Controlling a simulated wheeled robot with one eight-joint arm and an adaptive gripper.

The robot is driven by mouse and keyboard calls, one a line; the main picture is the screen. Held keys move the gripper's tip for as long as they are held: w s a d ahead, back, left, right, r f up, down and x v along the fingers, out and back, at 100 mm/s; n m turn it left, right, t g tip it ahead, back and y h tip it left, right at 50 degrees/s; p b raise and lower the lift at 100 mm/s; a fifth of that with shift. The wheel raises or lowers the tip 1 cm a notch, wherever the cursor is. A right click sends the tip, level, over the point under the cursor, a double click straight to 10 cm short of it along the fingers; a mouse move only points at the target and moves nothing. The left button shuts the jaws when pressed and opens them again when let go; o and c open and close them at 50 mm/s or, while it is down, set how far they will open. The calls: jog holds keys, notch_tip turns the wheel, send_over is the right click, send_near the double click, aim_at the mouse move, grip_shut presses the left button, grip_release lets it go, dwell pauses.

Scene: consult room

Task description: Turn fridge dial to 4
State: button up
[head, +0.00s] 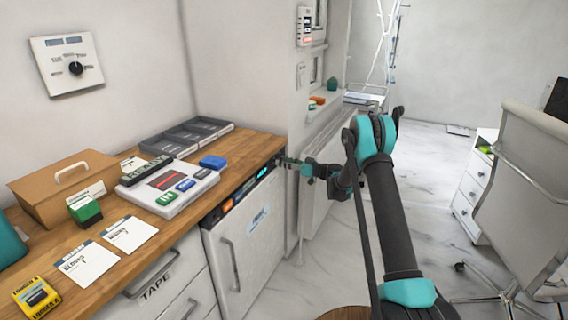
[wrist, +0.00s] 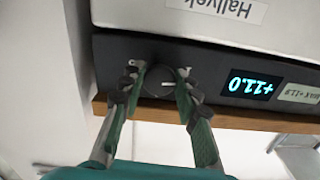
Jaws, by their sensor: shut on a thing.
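The fridge (head: 262,255) is the white unit under the wooden counter, with a dark control strip along its top. In the wrist view the strip (wrist: 215,88) appears upside down, with a lit cyan readout (wrist: 250,86) that looks like +11.0. The round dark dial (wrist: 158,83) sits on the strip, with a pale pointer mark. My gripper (wrist: 160,90) is shut on the dial, one finger on each side. The dial's numbers are mostly hidden by the fingers. In the head view my gripper (head: 290,162) reaches the strip's right end; the dial is hidden there.
The wooden counter (head: 205,210) above holds a wooden box (head: 68,184), a white device (head: 168,190), cards and grey trays (head: 185,136). Another dial panel (head: 67,64) hangs on the left wall. A radiator (head: 318,195) stands close behind my gripper. A chair (head: 530,180) is at right.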

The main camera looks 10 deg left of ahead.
jog(key=m, duration=2.8)
jog(key=shift+d+r+m, duration=0.1)
jog(key=shift+r+m, duration=0.05)
jog(key=shift+m, duration=0.25)
dwell(0.3)
jog(key=o, duration=1.1)
jog(key=shift+s, duration=0.1)
jog(key=v, duration=1.2)
